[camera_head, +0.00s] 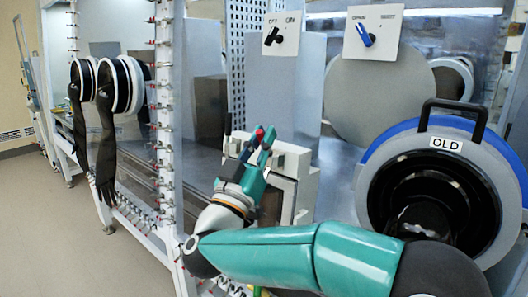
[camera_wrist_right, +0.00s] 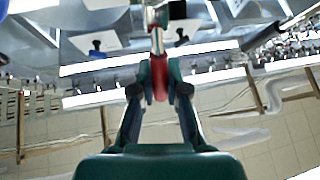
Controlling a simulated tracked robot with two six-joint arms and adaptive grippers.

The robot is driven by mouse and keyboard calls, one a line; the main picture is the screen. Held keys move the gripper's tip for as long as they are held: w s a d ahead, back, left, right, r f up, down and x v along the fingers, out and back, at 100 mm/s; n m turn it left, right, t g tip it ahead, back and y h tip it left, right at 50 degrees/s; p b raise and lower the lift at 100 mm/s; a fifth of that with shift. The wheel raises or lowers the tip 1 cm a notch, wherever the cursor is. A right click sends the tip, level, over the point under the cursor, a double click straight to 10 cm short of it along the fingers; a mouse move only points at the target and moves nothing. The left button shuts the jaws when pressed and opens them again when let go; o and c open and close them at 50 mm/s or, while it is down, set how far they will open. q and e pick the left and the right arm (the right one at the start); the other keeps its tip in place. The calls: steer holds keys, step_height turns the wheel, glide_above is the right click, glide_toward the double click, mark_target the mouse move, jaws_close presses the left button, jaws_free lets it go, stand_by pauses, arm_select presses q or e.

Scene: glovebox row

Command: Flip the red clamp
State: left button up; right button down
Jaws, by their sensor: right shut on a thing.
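The red clamp (camera_head: 260,133) shows as a small red piece at the fingertips of my right gripper (camera_head: 257,147), in front of the glovebox panel. In the right wrist view, the red clamp (camera_wrist_right: 160,78) sits between the two fingertips of my right gripper (camera_wrist_right: 160,88), which is shut on it. A metal part runs up from the red piece there. In the head view, the fingers hide most of the clamp, so its exact tilt cannot be told. My left gripper is in neither view.
A white-framed box (camera_head: 296,160) is behind the gripper. A post with several small clamps (camera_head: 164,120) and hanging black gloves (camera_head: 105,150) are at left. The floor (camera_head: 45,230) there is clear.

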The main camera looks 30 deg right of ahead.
steer(key=shift+a+f, duration=0.1)
steer(key=shift+f, duration=0.05)
stand_by(0.3)
steer(key=c, duration=1.2)
jaws_free()
steer(key=shift+o, duration=0.2)
steer(key=shift+s, duration=0.1)
steer(key=v, duration=0.7)
steer(key=shift+f, duration=0.25)
steer(key=shift+a, duration=0.1)
